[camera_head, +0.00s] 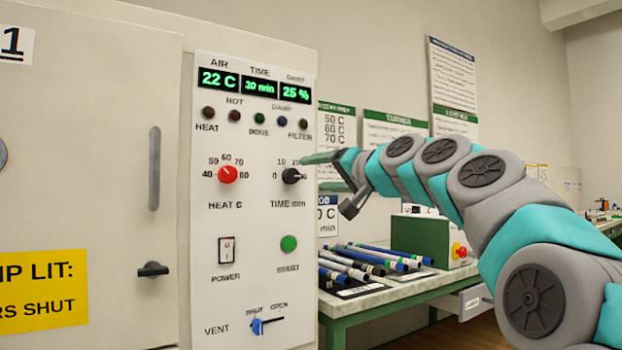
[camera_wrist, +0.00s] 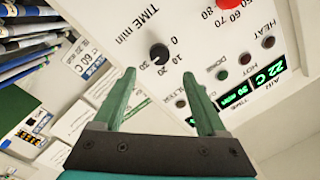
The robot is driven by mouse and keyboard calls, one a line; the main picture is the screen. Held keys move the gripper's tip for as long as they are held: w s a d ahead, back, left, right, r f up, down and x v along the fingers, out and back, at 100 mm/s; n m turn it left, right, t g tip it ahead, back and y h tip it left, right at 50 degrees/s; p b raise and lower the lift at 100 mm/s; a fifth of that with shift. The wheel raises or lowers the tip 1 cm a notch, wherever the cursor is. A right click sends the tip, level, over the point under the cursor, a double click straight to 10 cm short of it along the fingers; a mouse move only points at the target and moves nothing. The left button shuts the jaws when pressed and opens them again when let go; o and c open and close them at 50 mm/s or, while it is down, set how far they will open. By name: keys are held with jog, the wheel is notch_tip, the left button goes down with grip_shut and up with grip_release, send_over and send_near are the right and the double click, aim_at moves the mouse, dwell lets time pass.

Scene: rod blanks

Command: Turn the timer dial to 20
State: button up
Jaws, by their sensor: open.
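The timer dial (camera_head: 291,176) is a small black knob above the TIME min label on the white control panel. Its pointer faces right in the head view, near the 30 mark; the time display (camera_head: 259,86) reads 30 min. In the wrist view the dial (camera_wrist: 159,54) shows upside down, with 0, 10, 20 and 30 around it. My gripper (camera_head: 324,172) is open and empty, just right of the panel, its green fingers pointing toward the dial. In the wrist view the fingertips (camera_wrist: 159,75) are spread to either side of the dial's line, apart from it.
A red heat knob (camera_head: 227,175) is left of the dial. A green start button (camera_head: 288,243), a power switch (camera_head: 226,249) and a blue vent lever (camera_head: 258,326) are below. A bench (camera_head: 400,290) with several rods and a green box (camera_head: 420,238) stands right of the panel.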

aim_at(294, 176)
jog(key=p+x, duration=0.1)
jog(key=x, duration=0.5)
jog(key=shift+w+a+f, duration=0.15)
jog(key=shift+w+a, duration=0.05)
jog(key=shift+w, duration=0.1)
jog(key=shift+w+a, duration=0.3)
jog(key=shift+a, duration=0.05)
grip_shut()
